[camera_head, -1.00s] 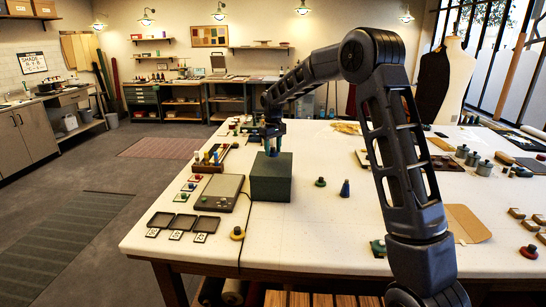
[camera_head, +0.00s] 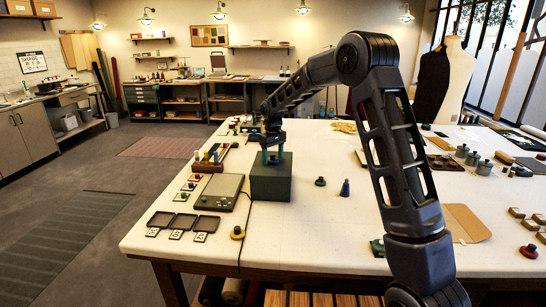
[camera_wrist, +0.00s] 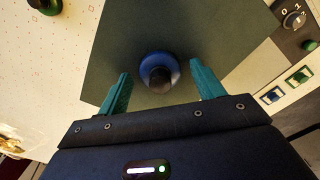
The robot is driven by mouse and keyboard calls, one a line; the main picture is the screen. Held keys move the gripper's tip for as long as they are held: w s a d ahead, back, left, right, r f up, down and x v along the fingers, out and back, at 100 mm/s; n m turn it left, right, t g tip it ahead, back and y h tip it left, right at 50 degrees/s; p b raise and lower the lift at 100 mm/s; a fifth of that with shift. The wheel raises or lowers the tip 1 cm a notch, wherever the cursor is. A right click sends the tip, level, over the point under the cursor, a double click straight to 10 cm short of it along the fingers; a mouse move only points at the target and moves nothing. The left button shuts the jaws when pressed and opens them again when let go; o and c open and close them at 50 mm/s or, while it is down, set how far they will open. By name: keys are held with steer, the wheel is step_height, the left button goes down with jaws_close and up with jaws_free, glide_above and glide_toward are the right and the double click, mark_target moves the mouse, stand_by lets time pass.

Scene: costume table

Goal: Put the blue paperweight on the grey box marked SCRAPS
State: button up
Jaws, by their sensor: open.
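The blue paperweight (camera_wrist: 147,68), round with a dark knob, stands upright on the flat top of the grey-green box (camera_wrist: 110,45), seen from above in the wrist view. My gripper (camera_wrist: 161,72) is open, one teal finger on each side of the paperweight, with gaps between. In the head view my gripper (camera_head: 272,158) is just over the top of the box (camera_head: 270,186); the paperweight is too small to make out clearly there. No SCRAPS marking shows on the visible faces.
A scale (camera_head: 218,191) and small black trays (camera_head: 184,222) are left of the box. White tabletop (camera_head: 300,235) in front is clear.

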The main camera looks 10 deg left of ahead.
mark_target(273, 155)
steer(key=shift+r, duration=0.1)
step_height(273, 155, up, 12)
stand_by(0.5)
steer(key=s+d+r+m+t, duration=0.15)
steer(key=s+d+r, duration=0.35)
steer(key=s+d, duration=0.55)
steer(key=s+d+r+m+t, duration=0.1)
steer(key=s+d+r+m, duration=0.35)
steer(key=d, duration=0.95)
steer(key=s+d+f+m, duration=0.1)
steer(key=s+d, duration=0.3)
steer(key=s, duration=0.4)
steer(key=s+d+f+m+t, duration=0.1)
steer(key=s+d+f, duration=0.2)
steer(key=s+d, duration=0.2)
steer(key=s+d+f+m+t, duration=0.1)
steer(key=s+d+f, duration=0.2)
steer(key=s, duration=0.9)
steer(key=shift+d, duration=1)
